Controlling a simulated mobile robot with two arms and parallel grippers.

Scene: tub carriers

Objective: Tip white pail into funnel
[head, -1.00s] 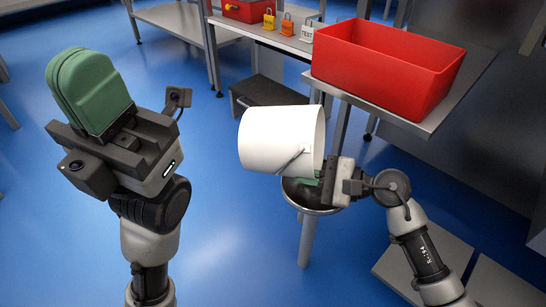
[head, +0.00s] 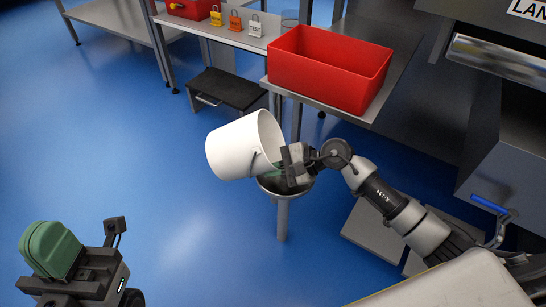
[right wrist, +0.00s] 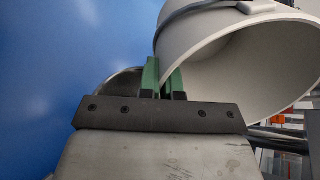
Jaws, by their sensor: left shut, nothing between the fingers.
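My right gripper (head: 283,166) is shut on the pail's rim. In the right wrist view, the green fingers (right wrist: 164,80) meet the edge of the white pail (right wrist: 225,60). The metal funnel (head: 268,188) stands on a post under the gripper and pail mouth, partly hidden. Its curved rim (right wrist: 118,85) shows behind the fingers in the right wrist view. I cannot see any contents flowing. My left gripper (head: 50,248) is shut and empty at lower left.
A red tub (head: 325,85) stands on a metal table behind the pail. Several padlocks (head: 236,22) and a red box (head: 192,8) are on a bench at the back. A dark step stool (head: 228,88) stands below. Blue floor (head: 130,130) is open at left.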

